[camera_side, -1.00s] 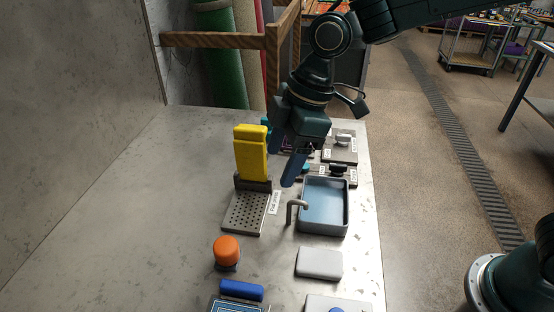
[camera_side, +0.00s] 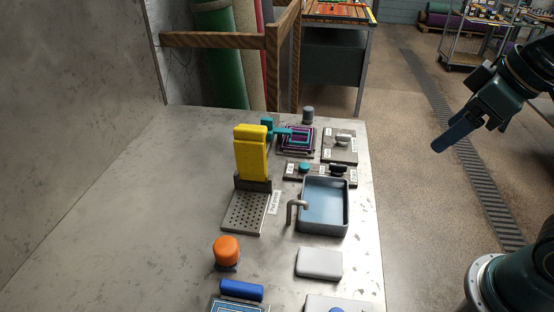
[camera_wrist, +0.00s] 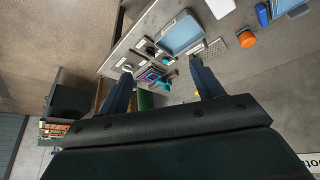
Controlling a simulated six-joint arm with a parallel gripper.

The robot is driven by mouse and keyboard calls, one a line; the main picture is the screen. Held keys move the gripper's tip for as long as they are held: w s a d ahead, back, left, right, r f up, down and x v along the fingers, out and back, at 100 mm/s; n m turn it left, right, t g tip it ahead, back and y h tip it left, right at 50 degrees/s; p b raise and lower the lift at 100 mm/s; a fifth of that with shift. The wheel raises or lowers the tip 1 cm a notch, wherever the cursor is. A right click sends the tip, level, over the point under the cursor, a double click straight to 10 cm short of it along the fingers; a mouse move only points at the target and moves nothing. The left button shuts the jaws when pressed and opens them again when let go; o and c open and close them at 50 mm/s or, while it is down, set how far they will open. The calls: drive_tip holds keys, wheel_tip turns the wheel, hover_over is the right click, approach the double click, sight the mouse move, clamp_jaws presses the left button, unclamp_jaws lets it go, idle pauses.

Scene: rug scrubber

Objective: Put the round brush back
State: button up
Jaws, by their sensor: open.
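Which piece is the round brush I cannot tell for certain. A small teal round piece (camera_side: 304,167) and a dark round piece (camera_side: 338,170) sit on a labelled dark strip (camera_side: 320,175) behind the blue-grey basin. An orange rounded piece with a dark base (camera_side: 227,250) stands upright on the metal table, left of the basin; it also shows in the wrist view (camera_wrist: 246,38). My gripper (camera_side: 440,146) is open and empty, out over the floor right of the table. In the wrist view its two fingers are apart with nothing between them.
The basin (camera_side: 346,215) has a grey spout beside it. A yellow block (camera_side: 251,153) stands upright behind a perforated tray (camera_side: 244,213). A teal tool rests by a purple patterned rug piece (camera_side: 298,146). A white block (camera_side: 319,263) lies in front. The table's left side is bare.

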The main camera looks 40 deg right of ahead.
drive_tip(key=shift+s+d+f+m+h, duration=0.1)
drive_tip(key=shift+s+d+f+m, duration=0.1)
drive_tip(key=shift+s+d+m, duration=0.35)
drive_tip(key=shift+s+d+f+m+h, duration=0.1)
drive_tip(key=shift+s+d+f+m, duration=0.15)
drive_tip(key=shift+s, duration=0.5)
drive_tip(key=shift+s+d+f+m+h, duration=0.15)
drive_tip(key=shift+s+d+m, duration=0.25)
drive_tip(key=shift+s, duration=0.25)
